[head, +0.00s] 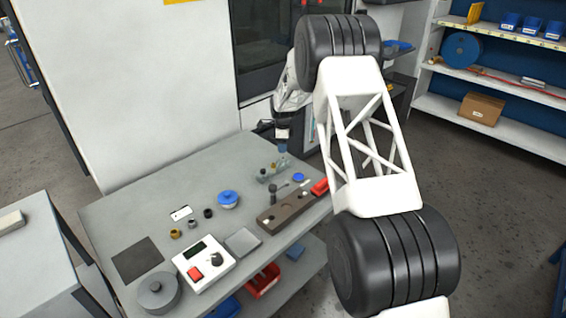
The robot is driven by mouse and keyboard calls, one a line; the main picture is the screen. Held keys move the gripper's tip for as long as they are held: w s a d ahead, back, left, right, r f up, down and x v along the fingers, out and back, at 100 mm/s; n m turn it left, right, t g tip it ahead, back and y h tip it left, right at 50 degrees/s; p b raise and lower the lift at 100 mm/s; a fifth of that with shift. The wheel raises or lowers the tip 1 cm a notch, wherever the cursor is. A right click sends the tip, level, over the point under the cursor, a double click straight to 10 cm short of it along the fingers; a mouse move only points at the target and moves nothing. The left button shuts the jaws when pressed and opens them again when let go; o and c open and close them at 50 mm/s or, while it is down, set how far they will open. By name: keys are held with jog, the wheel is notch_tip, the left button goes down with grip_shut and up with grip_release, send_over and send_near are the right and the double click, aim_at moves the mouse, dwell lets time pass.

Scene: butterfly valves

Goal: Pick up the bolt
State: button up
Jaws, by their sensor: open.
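My gripper (282,146) is small in the head view, at the far right part of the grey workbench (140,212). It points down above a small clear holder (270,174) with small parts by it. The jaws are open; I see nothing held in them. A dark upright piece with a wider top (272,190) stands by the brown block (285,213); it may be the bolt, but it is too small to be sure. Small dark and brass-coloured round parts (191,224) lie farther left. The fingertips are too small to see clearly.
A blue-topped round part (228,199), a white box with a red button (204,262), a grey round part (158,292), a dark mat (138,260) and a red item (320,187) lie on the bench. A machine wall rises behind. My arm hides the area to the right.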

aim_at(283, 158)
jog(key=shift+f, duration=0.8)
jog(key=shift+f, duration=0.1)
jog(key=shift+w+f, duration=0.1)
jog(key=shift+f, duration=2.45)
grip_shut()
jog(key=shift+r, duration=0.1)
notch_tip(283, 158, up, 10)
